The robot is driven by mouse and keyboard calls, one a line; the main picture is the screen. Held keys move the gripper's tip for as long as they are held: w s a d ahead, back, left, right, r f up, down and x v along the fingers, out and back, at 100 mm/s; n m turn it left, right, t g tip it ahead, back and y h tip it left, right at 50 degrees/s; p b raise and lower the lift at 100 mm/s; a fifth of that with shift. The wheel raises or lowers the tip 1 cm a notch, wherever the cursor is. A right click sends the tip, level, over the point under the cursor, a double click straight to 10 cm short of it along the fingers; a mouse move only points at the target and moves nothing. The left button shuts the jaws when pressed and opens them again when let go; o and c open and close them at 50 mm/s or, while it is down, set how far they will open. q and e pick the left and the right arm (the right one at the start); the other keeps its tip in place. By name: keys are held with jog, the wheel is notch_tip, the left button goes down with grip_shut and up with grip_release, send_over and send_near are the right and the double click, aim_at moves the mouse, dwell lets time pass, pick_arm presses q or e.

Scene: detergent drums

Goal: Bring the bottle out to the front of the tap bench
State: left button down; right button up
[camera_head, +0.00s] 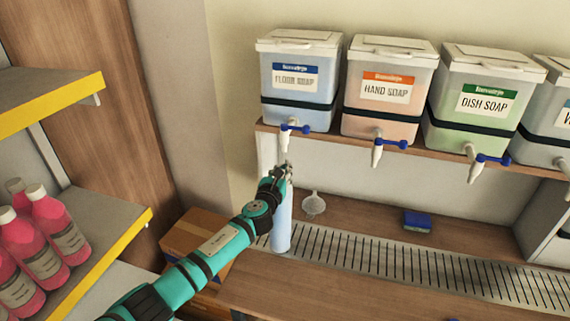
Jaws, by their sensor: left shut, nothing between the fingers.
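The bottle (281,230) is pale blue and stands upright on the left end of the slotted drip grate, below the floor soap drum's tap (287,134). My left gripper (284,168) is shut and empty. It is at the bottle's upper part in the picture and hides its top; I cannot tell whether they touch. The tap bench (330,297) has a bare wooden strip in front of the grate. My right gripper is not in view.
Floor soap (297,92), hand soap (387,100) and dish soap (478,105) drums stand on a shelf above, taps hanging forward. A funnel (313,204) and blue block (417,221) lie behind the grate. Pink bottles (57,240) fill a left shelf; cardboard boxes (190,236) stand beside the bench.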

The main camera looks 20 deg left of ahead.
pick_arm(q)
jog(key=shift+s+r+p, duration=0.25)
jog(key=shift+s+p, duration=0.15)
jog(key=shift+s, duration=0.45)
jog(key=shift+s+a+p, duration=0.1)
jog(key=shift+s+p, duration=0.65)
jog(key=shift+s, duration=1.25)
jog(key=s+p, duration=0.2)
jog(key=s, duration=0.6)
jog(key=shift+s+a, duration=0.15)
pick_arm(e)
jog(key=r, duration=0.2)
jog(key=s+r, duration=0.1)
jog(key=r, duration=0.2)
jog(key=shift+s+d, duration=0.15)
pick_arm(q)
jog(key=shift+f, duration=0.15)
